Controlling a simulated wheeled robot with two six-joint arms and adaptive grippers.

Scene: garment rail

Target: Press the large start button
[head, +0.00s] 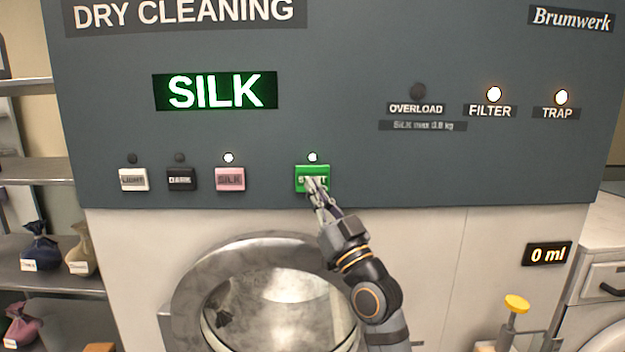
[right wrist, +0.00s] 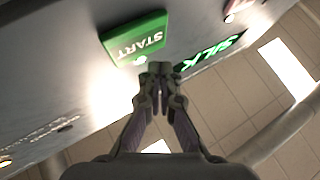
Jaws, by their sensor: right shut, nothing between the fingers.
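The large green start button (head: 303,172) sits on the dark upper panel of the dry cleaning machine, right of three smaller buttons. A lit lamp (head: 312,157) is just above it. My right gripper (head: 314,184) is shut and empty, with its fingertips in front of the button and covering part of its label. In the right wrist view the start button (right wrist: 133,37) shows just beyond the closed fingertips (right wrist: 159,68). I cannot tell whether they touch it. My left gripper is not in view.
Light, dark and pink silk buttons (head: 230,179) are to the left; the silk lamp is lit. The display (head: 215,91) reads SILK. Filter and trap lamps (head: 494,94) glow; the overload lamp is dark. The round door (head: 190,290) is below. Shelves with bags (head: 40,250) stand left.

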